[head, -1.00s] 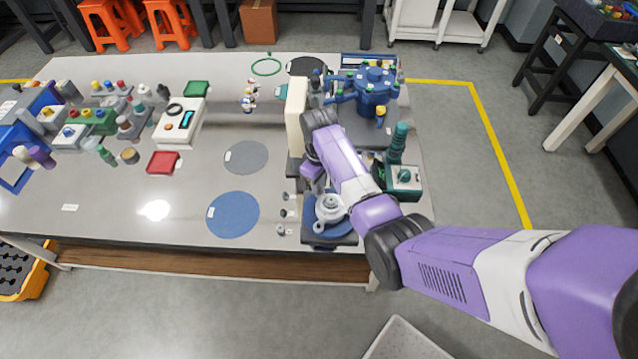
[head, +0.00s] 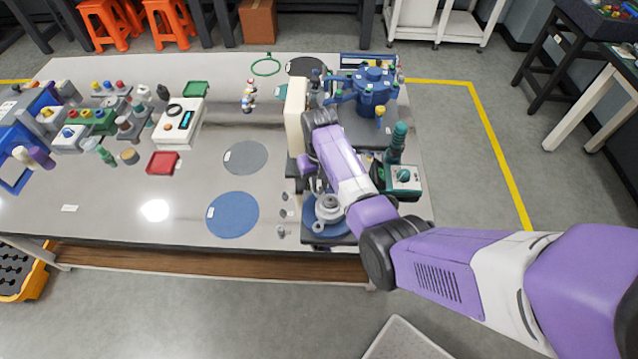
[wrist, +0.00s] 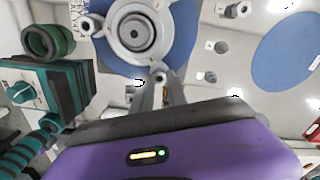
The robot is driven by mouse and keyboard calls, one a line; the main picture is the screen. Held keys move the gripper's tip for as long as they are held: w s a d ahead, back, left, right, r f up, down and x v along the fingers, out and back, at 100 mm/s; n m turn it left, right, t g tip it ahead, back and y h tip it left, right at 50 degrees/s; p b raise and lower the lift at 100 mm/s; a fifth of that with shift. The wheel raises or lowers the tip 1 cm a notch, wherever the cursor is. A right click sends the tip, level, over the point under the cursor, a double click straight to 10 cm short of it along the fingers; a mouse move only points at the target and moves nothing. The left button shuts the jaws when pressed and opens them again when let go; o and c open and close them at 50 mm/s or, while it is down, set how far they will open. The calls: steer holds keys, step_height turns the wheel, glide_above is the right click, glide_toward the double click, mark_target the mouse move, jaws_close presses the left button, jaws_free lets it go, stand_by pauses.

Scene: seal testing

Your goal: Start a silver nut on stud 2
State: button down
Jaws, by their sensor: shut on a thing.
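The white round flange (wrist: 133,32) sits on a blue disc in the wrist view. It also shows beside my arm in the head view (head: 328,208). A small silver cylinder (wrist: 92,25) stands at the flange's left ear. My gripper (wrist: 160,84) is shut near the flange's lower edge; what it holds is too small and hidden to make out clearly. Silver nut-like parts stand apart on the table to the right: one at the top (wrist: 238,9), one in the middle (wrist: 221,47) and one lower (wrist: 208,77). I cannot read which stud is number 2.
A green-black control box with a knob (wrist: 45,90) and a green ring-shaped part (wrist: 48,41) stand close on the left. A blue pump-like vessel (head: 370,92) and a cream upright block (head: 296,115) stand behind my arm. The blue mat (head: 233,215) is bare.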

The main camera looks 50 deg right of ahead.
steer(key=shift+s+f, duration=0.1)
steer(key=shift+m, duration=1.1)
steer(key=c, duration=1.2)
jaws_free()
steer(key=shift+c, duration=0.2)
step_height(320, 180, up, 9)
